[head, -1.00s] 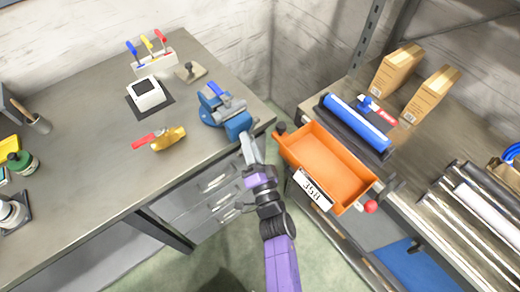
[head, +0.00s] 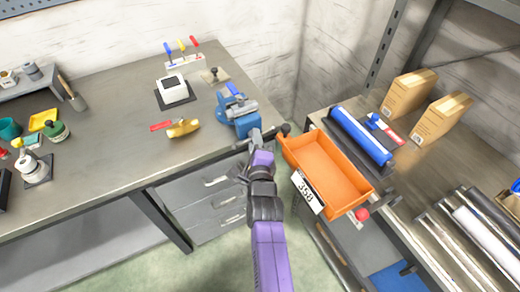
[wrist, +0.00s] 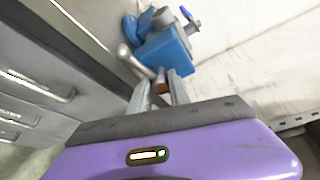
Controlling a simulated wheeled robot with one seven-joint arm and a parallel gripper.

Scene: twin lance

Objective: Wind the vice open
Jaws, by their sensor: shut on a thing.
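The blue vice (head: 240,112) stands at the right front corner of the grey workbench. My gripper (head: 256,136) is at its front, beyond the bench edge. The wrist view shows the vice's blue body (wrist: 165,45) just past my fingertips. A grey handle bar (wrist: 130,59) with a rounded end slants down from the left towards my fingers. My gripper (wrist: 161,85) is shut on the vice handle. A small reddish-brown part shows between the fingers. The exact contact is partly hidden.
An orange bin (head: 318,168) labelled 358 stands close to the right of my gripper. Drawers (head: 205,200) lie below the bench. The bench middle is clear.

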